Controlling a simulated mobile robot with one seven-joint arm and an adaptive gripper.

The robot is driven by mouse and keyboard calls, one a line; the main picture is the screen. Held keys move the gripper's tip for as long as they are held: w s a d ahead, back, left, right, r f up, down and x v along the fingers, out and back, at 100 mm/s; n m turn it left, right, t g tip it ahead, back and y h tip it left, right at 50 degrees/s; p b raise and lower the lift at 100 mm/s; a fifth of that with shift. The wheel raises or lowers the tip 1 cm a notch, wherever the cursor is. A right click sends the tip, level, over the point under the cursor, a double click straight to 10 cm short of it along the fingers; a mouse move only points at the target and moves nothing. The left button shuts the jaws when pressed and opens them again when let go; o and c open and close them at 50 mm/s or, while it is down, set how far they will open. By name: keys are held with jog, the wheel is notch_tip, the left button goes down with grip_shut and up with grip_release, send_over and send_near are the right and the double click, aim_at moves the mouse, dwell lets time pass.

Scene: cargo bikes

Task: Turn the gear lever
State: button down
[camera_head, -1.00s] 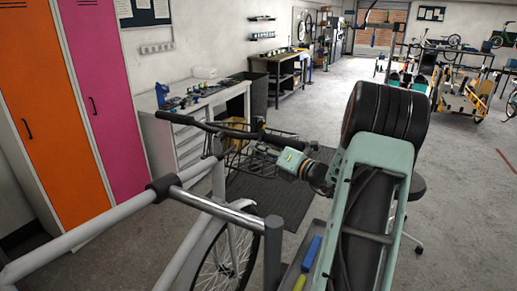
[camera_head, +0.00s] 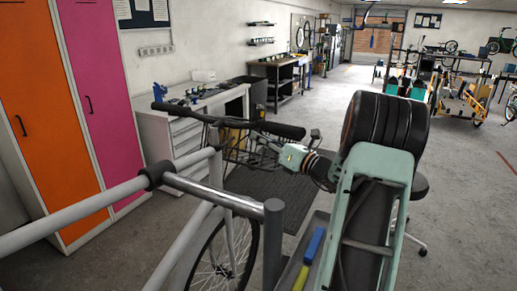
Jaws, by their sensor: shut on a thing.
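A bike's black handlebar (camera_head: 222,119) runs across the middle of the view, its right grip (camera_head: 285,130) towards me. My gripper (camera_head: 272,147), with a pale green body, is just below that grip, at the handlebar. Its fingers are small and dark against the basket behind them. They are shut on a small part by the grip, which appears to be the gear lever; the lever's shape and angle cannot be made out. A small dark piece (camera_head: 315,134) shows right of the grip end.
A grey frame rail (camera_head: 215,195) and post (camera_head: 273,250) stand in front of the bike's wheel (camera_head: 228,255). A wire basket (camera_head: 240,152) is behind the gripper. A drawer workbench (camera_head: 190,135) and lockers (camera_head: 85,110) are at left.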

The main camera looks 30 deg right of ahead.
jog(key=shift+w+d+f+n+y+b, duration=0.15)
jog(key=shift+d+n+y+b, duration=0.1)
jog(key=shift+n+b, duration=0.5)
jog(key=shift+w+d+f+n+y+b, duration=0.15)
jog(key=shift+d+n+b, duration=0.1)
jog(key=shift+n+b, duration=0.45)
jog(key=shift+r, duration=0.1)
jog(key=c, duration=2)
grip_release()
jog(key=v, duration=1.2)
